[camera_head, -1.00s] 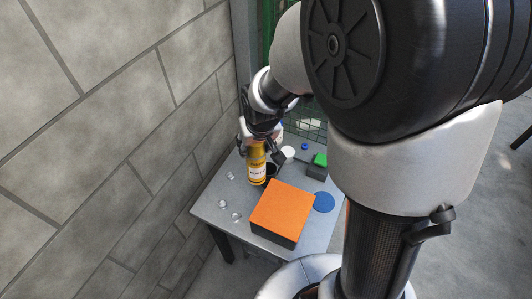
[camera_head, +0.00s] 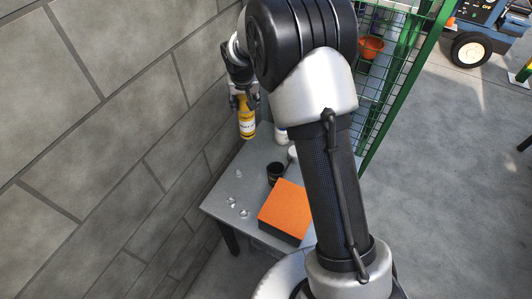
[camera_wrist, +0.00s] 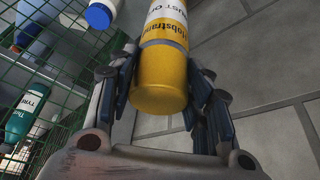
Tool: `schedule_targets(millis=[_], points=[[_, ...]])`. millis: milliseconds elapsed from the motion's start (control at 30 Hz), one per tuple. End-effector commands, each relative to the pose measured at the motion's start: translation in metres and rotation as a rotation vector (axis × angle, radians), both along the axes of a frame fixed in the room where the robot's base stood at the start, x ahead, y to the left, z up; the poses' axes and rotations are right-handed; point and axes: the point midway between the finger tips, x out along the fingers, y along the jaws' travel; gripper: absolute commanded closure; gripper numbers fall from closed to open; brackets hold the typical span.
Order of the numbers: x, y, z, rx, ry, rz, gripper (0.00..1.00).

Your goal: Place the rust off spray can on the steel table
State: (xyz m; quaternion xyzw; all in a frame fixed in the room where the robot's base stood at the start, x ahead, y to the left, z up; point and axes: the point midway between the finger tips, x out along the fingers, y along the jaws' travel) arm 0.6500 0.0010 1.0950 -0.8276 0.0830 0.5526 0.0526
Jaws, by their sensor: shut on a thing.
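The rust off spray can (camera_head: 247,122) is yellow with a white label. My gripper (camera_head: 245,95) is shut on it from above and holds it near the block wall, apparently above the far left part of the grey table (camera_head: 222,203). In the wrist view the can (camera_wrist: 160,84) sits between both fingers, with the label text partly readable. The can's far end is cut off by the picture's top edge. My arm hides the right part of the table in the head view.
On the table are an orange-topped box (camera_head: 286,207), a black cup (camera_head: 275,173), a white bottle (camera_head: 281,135) and several small clear pieces (camera_head: 231,203). The block wall (camera_head: 110,120) is close on the left. A green mesh fence (camera_head: 395,95) stands behind on the right.

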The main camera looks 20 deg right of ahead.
Motion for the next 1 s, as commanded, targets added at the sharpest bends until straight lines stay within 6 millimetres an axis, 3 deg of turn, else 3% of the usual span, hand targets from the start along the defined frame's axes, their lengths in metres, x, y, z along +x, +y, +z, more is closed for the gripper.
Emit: schedule_targets(millis=[100, 400, 767, 1000], points=[[-0.001, 0.000, -0.037, 0.001, 0.005, 0.001, 1.00], [0.000, 0.000, -0.109, -0.001, 0.000, 0.002, 1.00], [0.000, 0.000, -0.140, 0.001, 0.000, 0.001, 1.00], [0.000, 0.000, -0.172, 0.000, -0.001, 0.002, 1.00]])
